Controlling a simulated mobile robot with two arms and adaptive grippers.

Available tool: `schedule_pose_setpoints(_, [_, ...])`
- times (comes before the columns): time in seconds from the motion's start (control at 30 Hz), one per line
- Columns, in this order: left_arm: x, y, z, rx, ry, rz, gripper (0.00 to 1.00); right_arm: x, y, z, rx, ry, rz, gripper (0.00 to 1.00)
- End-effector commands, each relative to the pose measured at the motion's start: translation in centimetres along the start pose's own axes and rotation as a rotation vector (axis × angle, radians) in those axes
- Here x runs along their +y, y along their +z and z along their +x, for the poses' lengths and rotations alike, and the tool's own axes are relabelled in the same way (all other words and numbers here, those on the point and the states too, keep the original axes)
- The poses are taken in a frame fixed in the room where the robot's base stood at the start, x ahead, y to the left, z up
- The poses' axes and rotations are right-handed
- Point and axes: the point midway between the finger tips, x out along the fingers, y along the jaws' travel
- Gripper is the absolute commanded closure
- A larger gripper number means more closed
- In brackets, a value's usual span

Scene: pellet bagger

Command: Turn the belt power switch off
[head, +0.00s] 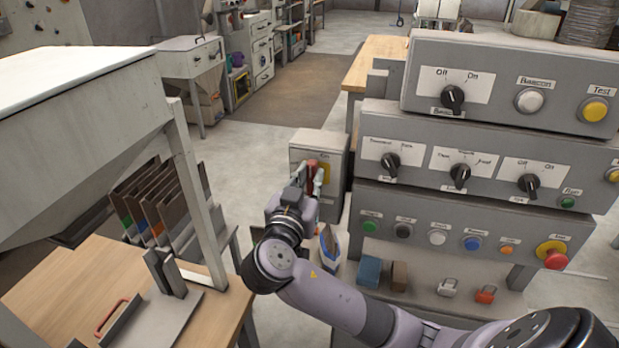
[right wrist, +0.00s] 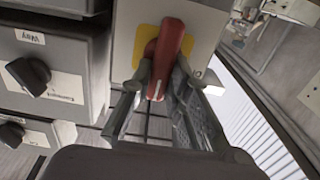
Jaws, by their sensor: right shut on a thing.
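The belt power switch is a red handle on a yellow plate on a grey box (head: 330,147), left of the stacked control panels. In the right wrist view the red handle (right wrist: 168,55) stands between my right gripper's fingers, with the yellow plate (right wrist: 140,47) behind it. My right gripper (head: 310,183) is shut on the red handle; in the right wrist view its fingertips (right wrist: 161,82) touch the handle's sides. The handle's lower end is partly hidden by the fingers. My left gripper is not in view.
Stacked grey panels (head: 480,150) with knobs and buttons stand close on the right, with a red emergency button (head: 555,258) low on them. A wooden table (head: 75,290) and a grey hopper (head: 80,125) stand on the left. Small blocks and padlocks lie below the panels.

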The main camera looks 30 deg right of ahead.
Motion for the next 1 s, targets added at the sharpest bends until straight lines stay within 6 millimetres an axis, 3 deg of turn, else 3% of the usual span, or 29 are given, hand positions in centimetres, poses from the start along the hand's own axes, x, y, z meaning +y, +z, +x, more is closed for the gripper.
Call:
schedule_pose_setpoints(0.47, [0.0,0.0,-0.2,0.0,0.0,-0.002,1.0,-0.1,0.1,0.0,-0.004,0.001,-0.118,1.0])
schedule_pose_setpoints(1.0, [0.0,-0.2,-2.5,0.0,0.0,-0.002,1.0,-0.7,0.0,0.0,-0.004,0.002,-0.604,1.0])
